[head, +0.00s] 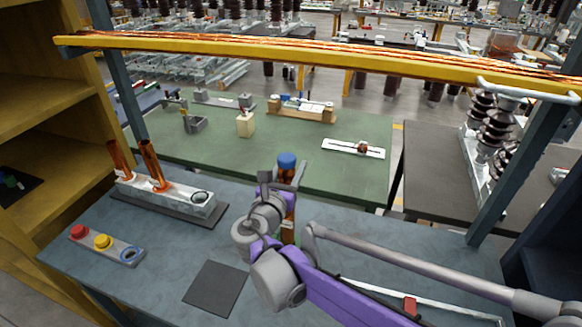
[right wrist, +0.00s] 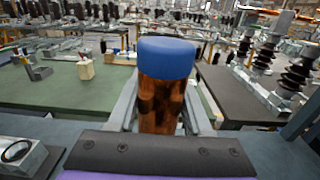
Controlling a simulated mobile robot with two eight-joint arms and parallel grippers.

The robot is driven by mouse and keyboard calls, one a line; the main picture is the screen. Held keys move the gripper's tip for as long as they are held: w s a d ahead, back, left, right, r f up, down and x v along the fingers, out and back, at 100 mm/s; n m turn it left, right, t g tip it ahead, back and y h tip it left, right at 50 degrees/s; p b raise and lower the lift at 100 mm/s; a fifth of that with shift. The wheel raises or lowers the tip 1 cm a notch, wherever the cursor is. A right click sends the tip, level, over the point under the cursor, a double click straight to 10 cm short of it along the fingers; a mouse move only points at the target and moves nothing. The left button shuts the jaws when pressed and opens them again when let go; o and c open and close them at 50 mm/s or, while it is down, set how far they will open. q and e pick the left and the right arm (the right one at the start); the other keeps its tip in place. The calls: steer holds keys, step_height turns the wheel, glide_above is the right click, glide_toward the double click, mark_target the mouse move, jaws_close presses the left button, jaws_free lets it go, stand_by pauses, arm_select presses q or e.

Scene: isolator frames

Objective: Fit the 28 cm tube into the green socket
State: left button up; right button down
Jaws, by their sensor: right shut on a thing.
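My right gripper (head: 282,180) is shut on a copper tube with a blue cap (head: 287,160), held upright above the blue-grey bench. In the right wrist view the tube (right wrist: 160,100) stands between the two fingers, with the blue cap (right wrist: 167,57) above them. The pale socket block (head: 177,200) is on the bench to the left. The tube is apart from the block. My left gripper is out of view.
A plate (head: 118,247) at front left carries a red cap (head: 79,231), a yellow cap (head: 102,241) and a blue ring (head: 130,254). A dark square mat (head: 215,288) lies on the bench. A yellow beam (head: 310,58) spans above; a green table (head: 330,180) lies behind.

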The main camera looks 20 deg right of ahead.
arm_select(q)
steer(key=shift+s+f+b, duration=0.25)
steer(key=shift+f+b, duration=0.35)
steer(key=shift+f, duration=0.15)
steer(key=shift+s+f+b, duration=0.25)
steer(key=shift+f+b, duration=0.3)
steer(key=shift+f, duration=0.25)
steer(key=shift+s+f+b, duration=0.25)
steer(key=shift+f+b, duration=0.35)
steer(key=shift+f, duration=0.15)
arm_select(e)
steer(key=shift+f, duration=2.95)
steer(key=shift+c, duration=1.6)
jaws_free()
steer(key=shift+o, duration=0.4)
steer(key=shift+f, duration=0.15)
steer(key=shift+s, duration=0.1)
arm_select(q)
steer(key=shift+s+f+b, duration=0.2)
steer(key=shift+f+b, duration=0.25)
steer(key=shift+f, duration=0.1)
arm_select(e)
steer(key=v, duration=1)
steer(key=shift+s+a, duration=0.3)
